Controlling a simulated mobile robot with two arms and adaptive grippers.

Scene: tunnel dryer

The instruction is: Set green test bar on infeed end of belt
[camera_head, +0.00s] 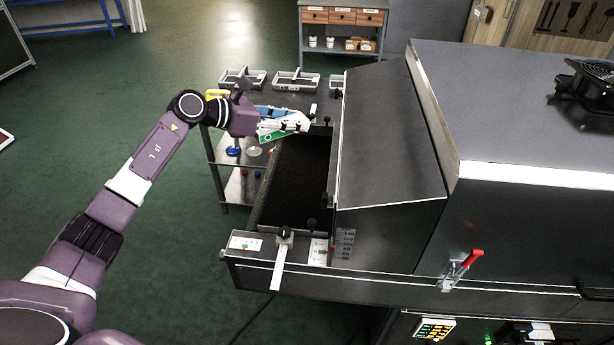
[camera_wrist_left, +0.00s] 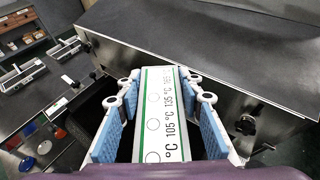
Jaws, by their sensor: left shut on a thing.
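My left gripper (camera_head: 290,126) is shut on the green test bar (camera_head: 279,135). It holds the bar at the far end of the dark infeed belt (camera_head: 297,175), beside the tunnel's sloped hood. In the left wrist view the test bar (camera_wrist_left: 162,110) is white with a green edge and "105 °C" print, between the blue pads of my left gripper (camera_wrist_left: 160,100). I cannot tell whether the bar touches the belt. My right gripper is not in view.
The grey tunnel hood (camera_head: 385,140) rises right of the belt. A metal side table (camera_head: 220,150) with trays (camera_head: 297,80) and small coloured items stands behind and left. A guide with a white strip (camera_head: 280,262) sits at the belt's near edge. The belt surface looks clear.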

